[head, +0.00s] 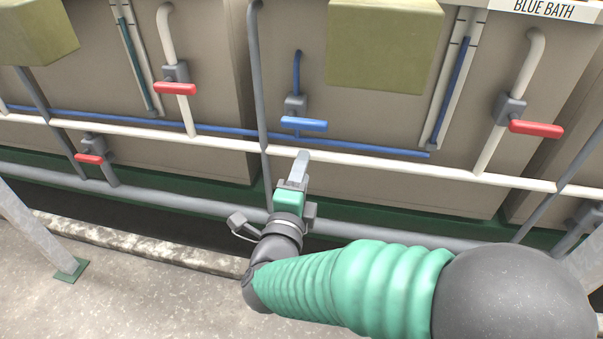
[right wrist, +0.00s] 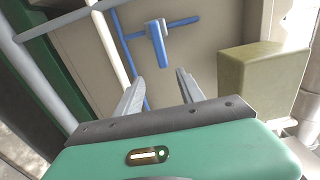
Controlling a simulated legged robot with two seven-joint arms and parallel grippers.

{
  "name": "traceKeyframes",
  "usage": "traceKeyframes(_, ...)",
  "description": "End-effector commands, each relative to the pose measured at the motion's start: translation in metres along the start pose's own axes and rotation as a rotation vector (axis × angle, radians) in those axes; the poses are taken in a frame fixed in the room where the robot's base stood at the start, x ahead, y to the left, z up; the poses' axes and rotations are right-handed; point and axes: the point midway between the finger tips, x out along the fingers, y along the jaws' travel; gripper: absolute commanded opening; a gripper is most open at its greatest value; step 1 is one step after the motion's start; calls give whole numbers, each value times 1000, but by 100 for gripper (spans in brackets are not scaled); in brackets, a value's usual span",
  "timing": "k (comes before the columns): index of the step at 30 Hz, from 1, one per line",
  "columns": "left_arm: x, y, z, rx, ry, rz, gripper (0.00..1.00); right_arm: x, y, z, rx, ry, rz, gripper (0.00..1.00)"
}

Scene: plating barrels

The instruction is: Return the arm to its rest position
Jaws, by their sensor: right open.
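My right arm reaches in from the lower right of the head view, with its green ribbed sleeve. My right gripper (head: 299,165) is in front of the pipes, below a blue valve handle (head: 304,124). In the right wrist view the two fingers of the gripper (right wrist: 158,85) stand apart with nothing between them. The blue handle (right wrist: 158,48) shows beyond the fingertips there, apart from them. My left gripper is not in either view.
Red valve handles are at left (head: 175,88), lower left (head: 90,159) and right (head: 536,129). White pipe (head: 225,142) and grey pipe (head: 160,199) run across the tank fronts. An olive box (head: 385,45) juts out above. Bare floor (head: 130,290) lies at lower left.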

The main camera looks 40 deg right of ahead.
Motion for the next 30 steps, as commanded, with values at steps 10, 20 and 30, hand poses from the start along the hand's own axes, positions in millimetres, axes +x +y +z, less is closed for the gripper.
traceKeyframes(10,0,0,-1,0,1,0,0,-1,-1,0,-1,0,1,45)
traceKeyframes(20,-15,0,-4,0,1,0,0,-6,44,81,-385,-410,156,45)
traceKeyframes(30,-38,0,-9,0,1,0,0,-123,194,64,-1532,-1407,390,45)
